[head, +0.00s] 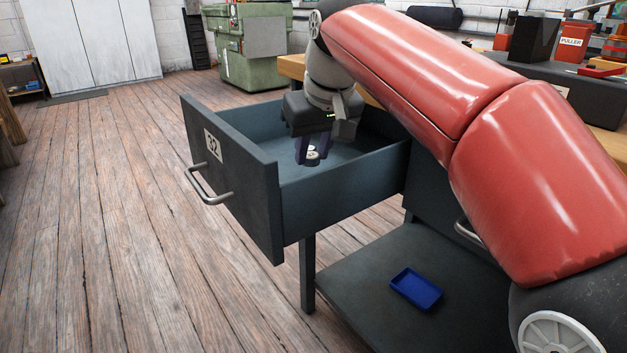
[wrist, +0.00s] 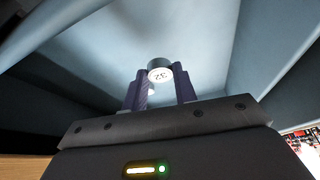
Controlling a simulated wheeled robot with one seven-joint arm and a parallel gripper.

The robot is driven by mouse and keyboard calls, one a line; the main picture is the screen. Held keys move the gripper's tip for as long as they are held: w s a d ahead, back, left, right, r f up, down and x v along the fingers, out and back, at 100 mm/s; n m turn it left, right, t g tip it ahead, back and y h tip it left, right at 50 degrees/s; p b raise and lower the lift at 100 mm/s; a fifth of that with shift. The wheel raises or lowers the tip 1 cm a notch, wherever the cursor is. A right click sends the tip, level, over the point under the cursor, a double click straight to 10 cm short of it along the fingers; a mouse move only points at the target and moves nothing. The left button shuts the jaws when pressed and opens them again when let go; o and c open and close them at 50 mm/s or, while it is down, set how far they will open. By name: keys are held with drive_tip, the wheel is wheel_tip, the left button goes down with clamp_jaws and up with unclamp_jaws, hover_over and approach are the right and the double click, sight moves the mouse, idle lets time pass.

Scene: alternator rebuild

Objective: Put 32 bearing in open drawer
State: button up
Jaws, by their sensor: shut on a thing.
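The bearing (wrist: 160,72) is a small dark ring with a pale face marked 32. It sits between the fingertips of my gripper (wrist: 160,90), which is shut on it. In the head view the bearing (head: 313,153) shows between the fingers of my gripper (head: 312,155), inside the walls of the open drawer (head: 345,202). The drawer front is dark grey with a label (head: 213,146) reading 32 and a metal handle (head: 208,186). The blue-grey drawer interior surrounds the bearing in the wrist view. I cannot tell whether the bearing touches the drawer floor.
A blue tray (head: 416,289) lies on the lower shelf (head: 365,263) under the drawer. A bench at the right holds a red box (head: 571,43) marked PULLER and a dark box (head: 533,39). A green machine (head: 250,60) stands behind. The wooden floor at left is clear.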

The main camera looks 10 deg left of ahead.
sight(315, 161)
drive_tip(key=shift+f+b, duration=0.7)
drive_tip(key=shift+f, duration=1.3)
drive_tip(key=o, duration=1)
drive_tip(key=shift+f, duration=0.15)
drive_tip(key=shift+r, duration=0.3)
drive_tip(key=p+v, duration=0.3)
drive_tip(key=v, duration=0.8)
drive_tip(key=shift+s+d+r+p, duration=0.15)
drive_tip(key=shift+d+r+p, duration=0.05)
drive_tip(key=shift+r+p, duration=0.15)
